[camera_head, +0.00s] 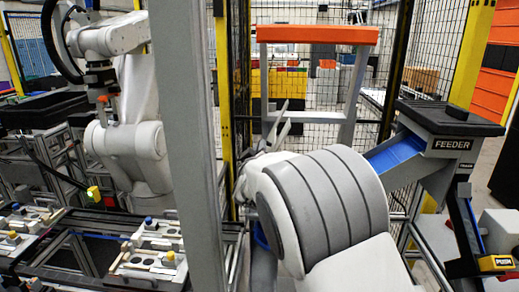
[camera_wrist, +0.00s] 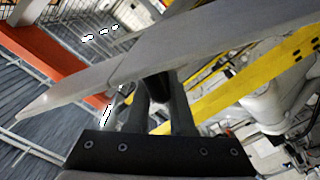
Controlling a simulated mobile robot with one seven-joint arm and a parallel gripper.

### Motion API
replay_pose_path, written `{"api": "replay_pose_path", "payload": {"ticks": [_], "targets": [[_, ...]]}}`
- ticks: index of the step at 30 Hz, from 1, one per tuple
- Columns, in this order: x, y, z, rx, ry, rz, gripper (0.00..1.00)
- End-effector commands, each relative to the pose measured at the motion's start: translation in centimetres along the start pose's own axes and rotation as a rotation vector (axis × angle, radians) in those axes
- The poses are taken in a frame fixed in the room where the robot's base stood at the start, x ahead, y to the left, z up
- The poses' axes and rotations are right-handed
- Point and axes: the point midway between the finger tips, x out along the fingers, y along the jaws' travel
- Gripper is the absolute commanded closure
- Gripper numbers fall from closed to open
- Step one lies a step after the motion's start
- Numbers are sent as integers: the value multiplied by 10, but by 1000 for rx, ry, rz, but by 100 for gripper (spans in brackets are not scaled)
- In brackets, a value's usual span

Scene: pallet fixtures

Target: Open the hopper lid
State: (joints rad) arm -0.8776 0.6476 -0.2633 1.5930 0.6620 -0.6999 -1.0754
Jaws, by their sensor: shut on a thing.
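In the wrist view a long light-grey panel (camera_wrist: 105,78), seen nearly edge-on, crosses the picture at a slant. It looks like the hopper lid. My gripper (camera_wrist: 159,88) is shut on a dark knob-like piece at the panel's underside. The fingers hide most of that piece. In the head view my large white and grey arm link covers most of the gripper; thin grey edges show just above it. The hopper's opening is not clearly visible. A feeder (camera_head: 452,143) with a flat dark top and a small knob stands at the right, apart from my gripper.
A grey frame with an orange top bar (camera_head: 318,34) stands behind my arm, before wire mesh (camera_head: 275,75). A grey post (camera_head: 184,140) rises left of my arm. Another white robot arm (camera_head: 130,140) and a fixture table (camera_head: 150,252) are at the left.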

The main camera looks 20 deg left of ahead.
Motion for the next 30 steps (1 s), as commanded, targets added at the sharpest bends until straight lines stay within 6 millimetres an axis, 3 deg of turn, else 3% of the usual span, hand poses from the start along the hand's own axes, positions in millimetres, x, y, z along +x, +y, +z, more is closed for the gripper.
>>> {"api": "replay_pose_path", "payload": {"ticks": [8, 9, 13, 23, 30], "targets": [[-2, -7, 1, 1, -1, -11, 100], [-2, -7, 1, 1, -1, -11, 75], [-1, -6, 1, 0, -2, -11, 53], [-4, -3, 1, 1, -1, -6, 53], [-34, -4, 2, 2, -1, -7, 53]]}}
